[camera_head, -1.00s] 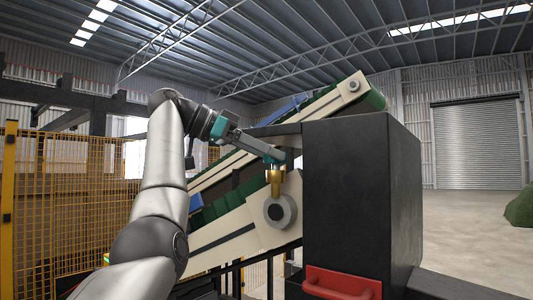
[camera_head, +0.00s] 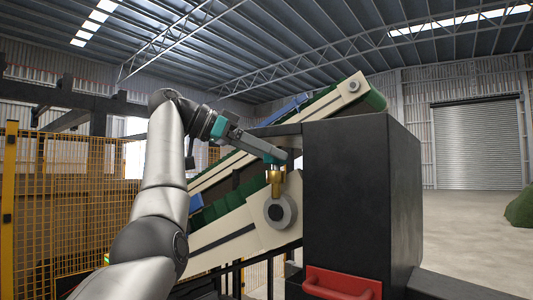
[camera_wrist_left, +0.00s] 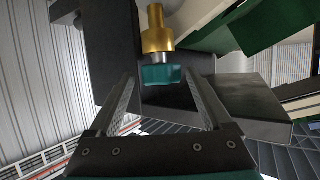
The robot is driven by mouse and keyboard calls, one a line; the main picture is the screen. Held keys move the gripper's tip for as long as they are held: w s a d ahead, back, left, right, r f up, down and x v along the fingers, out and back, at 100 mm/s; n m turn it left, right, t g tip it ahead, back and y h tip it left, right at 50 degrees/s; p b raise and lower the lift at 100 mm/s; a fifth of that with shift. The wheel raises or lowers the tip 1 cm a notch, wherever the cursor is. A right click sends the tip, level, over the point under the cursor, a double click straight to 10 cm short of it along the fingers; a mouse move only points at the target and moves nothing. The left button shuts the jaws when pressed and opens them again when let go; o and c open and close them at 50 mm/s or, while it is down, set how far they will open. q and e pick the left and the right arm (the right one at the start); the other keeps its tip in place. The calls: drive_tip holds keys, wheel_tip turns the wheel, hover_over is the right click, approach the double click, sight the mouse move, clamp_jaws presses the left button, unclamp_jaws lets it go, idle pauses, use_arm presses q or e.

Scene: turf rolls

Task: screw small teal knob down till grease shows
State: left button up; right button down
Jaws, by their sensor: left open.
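The small teal knob (camera_wrist_left: 162,75) shows in the left wrist view, on a short silver stem below a brass fitting (camera_wrist_left: 157,32). My left gripper (camera_wrist_left: 160,82) is open, with one finger on each side of the knob near the fingertips. I cannot tell whether either finger touches it. In the head view the brass fitting (camera_head: 277,181) stands above the round grey bearing on the conveyor side. My left gripper (camera_head: 284,160) is just above the fitting and largely hides the knob there. No grease can be made out. My right gripper is not in view.
A large black cabinet (camera_head: 362,190) with a red handle (camera_head: 342,283) stands close to the right of the fitting. The cream conveyor frame (camera_head: 235,225) slopes up behind it. A yellow mesh fence (camera_head: 65,205) is at the left. Open floor lies at the far right.

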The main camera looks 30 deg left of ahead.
use_arm(q)
drive_tip(key=shift+n+y, duration=0.4)
